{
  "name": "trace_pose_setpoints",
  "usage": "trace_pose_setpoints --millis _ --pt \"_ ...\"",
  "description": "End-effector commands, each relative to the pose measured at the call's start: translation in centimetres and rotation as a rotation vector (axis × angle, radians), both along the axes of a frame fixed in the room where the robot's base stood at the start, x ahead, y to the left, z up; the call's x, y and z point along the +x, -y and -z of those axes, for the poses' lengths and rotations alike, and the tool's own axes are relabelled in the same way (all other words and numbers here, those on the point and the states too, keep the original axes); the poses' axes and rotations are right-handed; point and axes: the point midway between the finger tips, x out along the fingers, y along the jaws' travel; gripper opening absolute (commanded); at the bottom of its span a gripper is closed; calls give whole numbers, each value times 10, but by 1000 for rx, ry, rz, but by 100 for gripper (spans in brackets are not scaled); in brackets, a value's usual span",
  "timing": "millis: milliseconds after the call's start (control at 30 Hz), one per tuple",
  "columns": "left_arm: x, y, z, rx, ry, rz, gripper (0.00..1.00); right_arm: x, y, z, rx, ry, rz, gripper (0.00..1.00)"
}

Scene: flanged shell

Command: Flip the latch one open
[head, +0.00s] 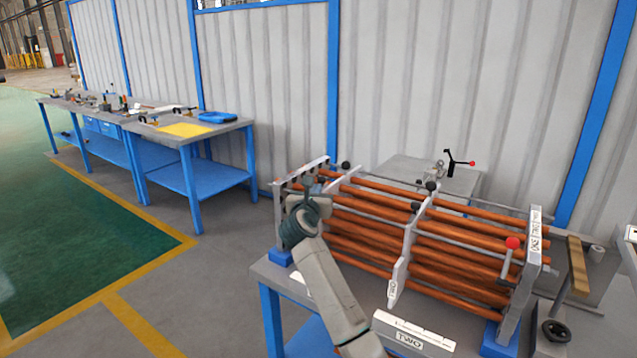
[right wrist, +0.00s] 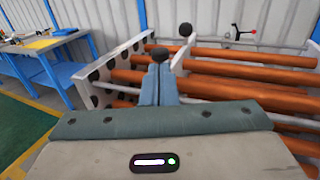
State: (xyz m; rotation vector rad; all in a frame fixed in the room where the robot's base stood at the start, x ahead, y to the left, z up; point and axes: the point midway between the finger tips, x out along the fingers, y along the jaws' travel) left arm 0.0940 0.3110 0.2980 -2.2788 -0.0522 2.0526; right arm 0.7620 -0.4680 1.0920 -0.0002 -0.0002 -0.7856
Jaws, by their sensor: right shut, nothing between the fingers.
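A bundle of orange tubes (head: 375,217) is held in a rack between grey end plates, with a middle plate (head: 402,255). My right gripper (head: 309,186) is at the rack's left end, its fingers shut and empty. In the right wrist view, the closed fingers (right wrist: 158,88) point at a black ball knob (right wrist: 160,54) just beyond their tips. Whether they touch it I cannot tell. A second black knob (right wrist: 186,28) stands farther back; a black knob also shows in the head view (head: 346,165). Which knob belongs to latch one is not readable. My left gripper is out of view.
A white block marked TWO (head: 412,335) lies at the front of the rack's table (head: 268,272). A red ball handle (head: 512,243) stands at the rack's right end. Blue-framed workbenches (head: 190,140) stand far left, beyond open floor.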

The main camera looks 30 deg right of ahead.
Motion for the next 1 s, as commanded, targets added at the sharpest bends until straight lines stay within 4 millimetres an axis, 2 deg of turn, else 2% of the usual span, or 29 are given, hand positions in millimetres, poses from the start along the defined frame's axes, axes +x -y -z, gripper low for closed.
trace_pose_setpoints --millis 100,233,700,1000 --pt "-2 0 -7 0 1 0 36 12 13 -2 0 -1 1 0" --pt "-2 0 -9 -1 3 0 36 20 19 0 1 -2 1 0" --pt "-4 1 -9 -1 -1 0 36 23 24 0 0 0 0 0" --pt "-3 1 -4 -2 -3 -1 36 36 56 0 0 0 1 0"
